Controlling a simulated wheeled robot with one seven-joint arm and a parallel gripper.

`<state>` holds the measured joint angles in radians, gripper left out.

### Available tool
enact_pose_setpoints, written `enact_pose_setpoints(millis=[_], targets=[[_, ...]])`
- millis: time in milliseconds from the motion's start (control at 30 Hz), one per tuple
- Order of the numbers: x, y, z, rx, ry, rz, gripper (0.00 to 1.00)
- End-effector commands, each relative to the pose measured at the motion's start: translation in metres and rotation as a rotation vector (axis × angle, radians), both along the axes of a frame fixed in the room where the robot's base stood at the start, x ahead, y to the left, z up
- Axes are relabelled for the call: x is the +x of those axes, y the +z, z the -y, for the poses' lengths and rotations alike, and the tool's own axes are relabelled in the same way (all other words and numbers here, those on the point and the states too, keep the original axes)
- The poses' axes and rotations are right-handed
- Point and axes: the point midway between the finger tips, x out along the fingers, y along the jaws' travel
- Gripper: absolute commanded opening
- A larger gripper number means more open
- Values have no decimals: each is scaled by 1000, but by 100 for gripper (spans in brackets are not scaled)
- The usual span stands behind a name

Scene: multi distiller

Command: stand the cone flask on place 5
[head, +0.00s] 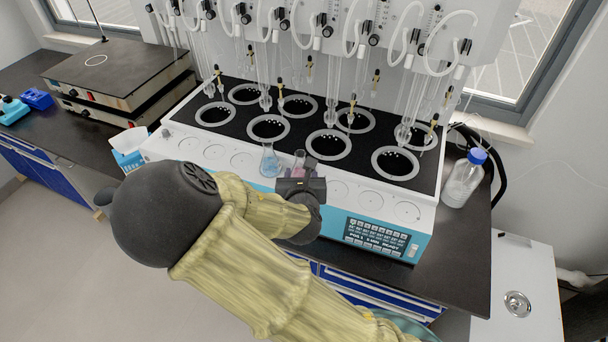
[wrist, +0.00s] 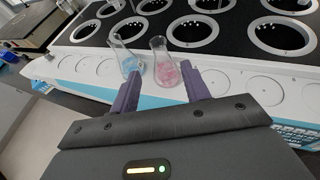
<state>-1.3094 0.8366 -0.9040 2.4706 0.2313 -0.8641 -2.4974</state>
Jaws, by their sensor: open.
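A cone flask with pink contents (wrist: 164,66) is upright at the front white ledge, near the middle of the row of round places; it also shows in the head view (head: 299,159). My gripper (wrist: 161,74) is open, with one finger on each side of this flask's lower part. A second cone flask with pale blue contents (wrist: 124,56) stands just to its left, also in the head view (head: 268,164). Counted from the left, the pink flask is at about the fifth circle and the blue one at about the fourth. No place numbers are readable. My gripper partly hides the pink flask's base in the head view.
Empty round places show left (head: 243,160) and right (head: 370,200) of the flasks. Behind are black-topped heating wells (head: 328,146) with hanging glass tubes. A blue-capped bottle (head: 464,182) stands at right, a tissue box (head: 128,150) at left.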

Motion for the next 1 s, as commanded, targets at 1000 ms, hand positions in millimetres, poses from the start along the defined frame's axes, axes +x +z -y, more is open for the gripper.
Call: enact_pose_setpoints(millis=[1000], targets=[[-31,-41,95,864,-771,-368,46]])
